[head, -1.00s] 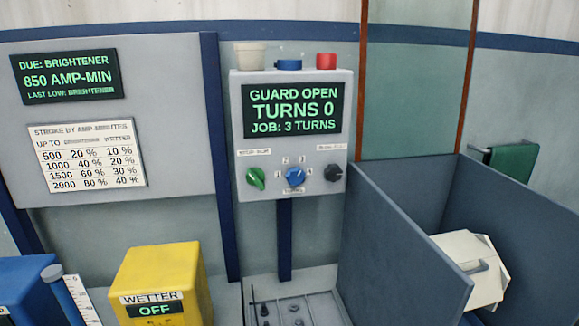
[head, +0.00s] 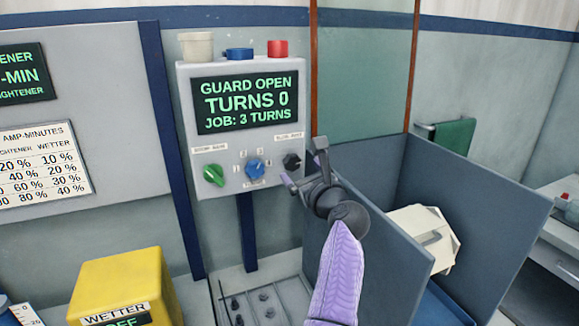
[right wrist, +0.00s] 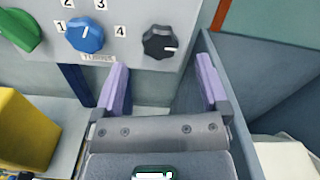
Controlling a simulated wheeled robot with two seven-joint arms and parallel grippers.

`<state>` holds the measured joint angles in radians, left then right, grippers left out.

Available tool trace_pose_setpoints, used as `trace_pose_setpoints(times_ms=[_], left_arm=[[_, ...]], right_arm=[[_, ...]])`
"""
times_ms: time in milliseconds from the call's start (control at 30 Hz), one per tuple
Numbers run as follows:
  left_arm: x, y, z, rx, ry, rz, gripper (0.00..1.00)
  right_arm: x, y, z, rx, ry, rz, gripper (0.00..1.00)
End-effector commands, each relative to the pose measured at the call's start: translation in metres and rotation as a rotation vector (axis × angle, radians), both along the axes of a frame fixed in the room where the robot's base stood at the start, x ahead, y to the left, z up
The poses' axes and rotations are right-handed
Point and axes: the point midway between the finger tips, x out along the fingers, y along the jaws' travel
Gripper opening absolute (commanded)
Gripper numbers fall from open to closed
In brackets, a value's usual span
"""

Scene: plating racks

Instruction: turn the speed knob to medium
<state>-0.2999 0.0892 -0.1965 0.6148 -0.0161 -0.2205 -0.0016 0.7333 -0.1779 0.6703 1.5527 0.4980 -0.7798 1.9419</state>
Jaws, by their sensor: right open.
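The control box (head: 183,110) shows a row of knobs: green (head: 213,175), blue (head: 255,168) with numbers 1 to 4 around it, and black (head: 291,161) at the right. The labels above are too small to read surely, so I cannot tell by label which is the speed knob. In the right wrist view the black knob (right wrist: 159,42) has its white mark pointing right. My right gripper (head: 303,165) is open and empty, just in front of and below the black knob, which lies ahead between its fingers (right wrist: 161,72). My left gripper is out of view.
The display (head: 247,100) reads guard open, turns 0, job 3 turns. A blue-grey walled bin (head: 385,225) stands close on the right with a pale box (head: 420,235) in it. A yellow wetter box (head: 120,285) stands at lower left. A red button (head: 277,48) tops the control box.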

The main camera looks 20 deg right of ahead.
Motion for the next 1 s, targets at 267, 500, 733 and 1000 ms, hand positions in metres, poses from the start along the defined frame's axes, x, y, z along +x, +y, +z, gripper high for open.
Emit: trace_pose_setpoints(times_ms=[267, 500, 733, 1000], left_arm=[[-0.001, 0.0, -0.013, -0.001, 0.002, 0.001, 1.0], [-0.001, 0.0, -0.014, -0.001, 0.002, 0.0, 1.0], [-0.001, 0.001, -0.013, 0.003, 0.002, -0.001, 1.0], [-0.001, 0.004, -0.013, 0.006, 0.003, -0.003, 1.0]], right_arm=[[0.04, -0.002, -0.002, -0.002, 0.002, 0.002, 0.94], [0.045, -0.003, -0.001, -0.003, 0.002, -0.001, 0.94], [0.045, -0.002, -0.001, -0.003, 0.002, -0.001, 0.71], [0.045, -0.002, -0.001, -0.004, 0.002, -0.001, 0.14]])
